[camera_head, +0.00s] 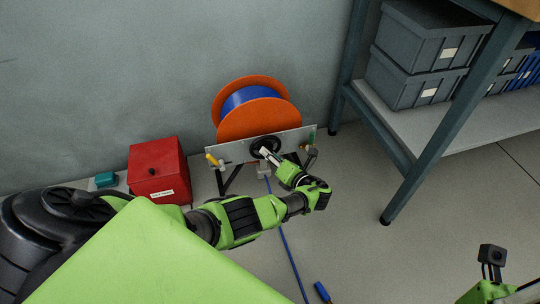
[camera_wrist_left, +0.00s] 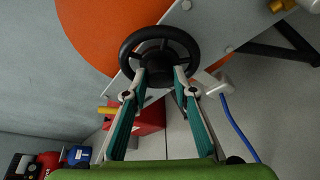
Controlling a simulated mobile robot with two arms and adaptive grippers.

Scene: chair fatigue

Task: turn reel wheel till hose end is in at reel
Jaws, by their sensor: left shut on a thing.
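The hose reel (camera_head: 258,121) has orange flanges with blue hose (camera_head: 240,97) wound between them, and stands on a grey-framed stand by the wall. Its black reel wheel (camera_head: 257,144) is on the front plate. My left gripper (camera_head: 265,153) is shut on the wheel; in the left wrist view its fingertips (camera_wrist_left: 160,76) are at the lower part of the wheel's rim (camera_wrist_left: 160,31). A blue hose line (camera_head: 288,250) runs from the reel along the floor out of frame. A thicker blue piece (camera_head: 322,291) lies beside it; I cannot tell whether it is the hose end. My right gripper's fingers are not visible.
A red box (camera_head: 158,170) stands left of the reel, with a small teal item (camera_head: 106,179) beside it. A workbench leg (camera_head: 440,130) and a shelf with grey bins (camera_head: 410,80) are on the right.

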